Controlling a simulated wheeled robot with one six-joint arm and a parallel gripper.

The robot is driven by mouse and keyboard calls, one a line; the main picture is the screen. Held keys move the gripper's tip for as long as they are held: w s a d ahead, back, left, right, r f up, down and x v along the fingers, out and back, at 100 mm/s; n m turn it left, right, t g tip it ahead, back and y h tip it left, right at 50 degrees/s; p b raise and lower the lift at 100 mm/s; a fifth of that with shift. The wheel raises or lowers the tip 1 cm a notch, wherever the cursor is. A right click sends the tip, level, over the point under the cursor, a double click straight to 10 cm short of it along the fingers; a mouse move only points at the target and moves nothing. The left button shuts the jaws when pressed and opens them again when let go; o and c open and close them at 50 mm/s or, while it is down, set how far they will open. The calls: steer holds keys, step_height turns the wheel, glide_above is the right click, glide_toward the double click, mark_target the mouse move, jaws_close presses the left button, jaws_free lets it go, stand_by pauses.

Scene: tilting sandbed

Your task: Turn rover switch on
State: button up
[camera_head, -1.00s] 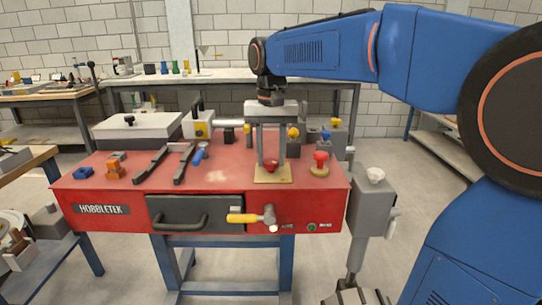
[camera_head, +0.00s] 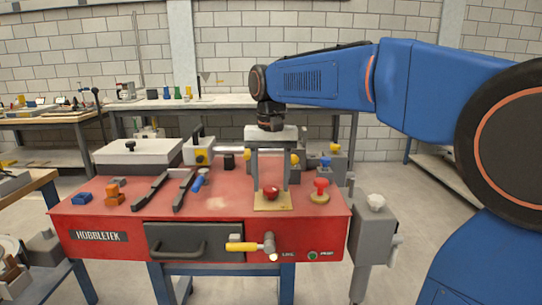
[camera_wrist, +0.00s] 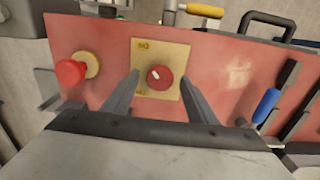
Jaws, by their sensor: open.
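A round red knob with a white mark (camera_wrist: 158,77) sits on a square tan plate (camera_wrist: 146,50) on the red bench top. In the head view the same red knob (camera_head: 271,193) is near the front right of the bench, on its tan plate (camera_head: 272,206). My gripper (camera_head: 270,180) points down over the plate with its fingers open, one on each side of the knob. In the wrist view my gripper's fingers (camera_wrist: 160,95) are apart, with the knob between and beyond them. I cannot tell any contact. No label reading "rover" is legible.
A red mushroom button on a yellow base (camera_head: 320,186) stands close to the right of the plate. A blue-handled tool (camera_head: 199,181) and dark bars (camera_head: 150,191) lie to the left. A grey drawer (camera_head: 190,241) is below.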

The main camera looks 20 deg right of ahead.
mark_target(271, 188)
step_height(271, 188, up, 17)
stand_by(0.5)
steer(key=shift+s+f, duration=0.1)
steer(key=shift+f, duration=0.1)
steer(key=s+d+f+n+t, duration=0.1)
steer(key=s+d+f, duration=0.1)
steer(key=s+f, duration=0.6)
steer(key=s+d+f+n+t, duration=0.1)
steer(key=s+d+f+t, duration=0.1)
steer(key=s+f, duration=0.6)
steer(key=s+d+f+n+t, duration=0.1)
steer(key=s+f, duration=0.7)
steer(key=f, duration=0.8)
steer(key=shift+d+f+n+t, duration=0.3)
steer(key=shift+d+n+t, duration=0.1)
steer(key=shift+d, duration=0.5)
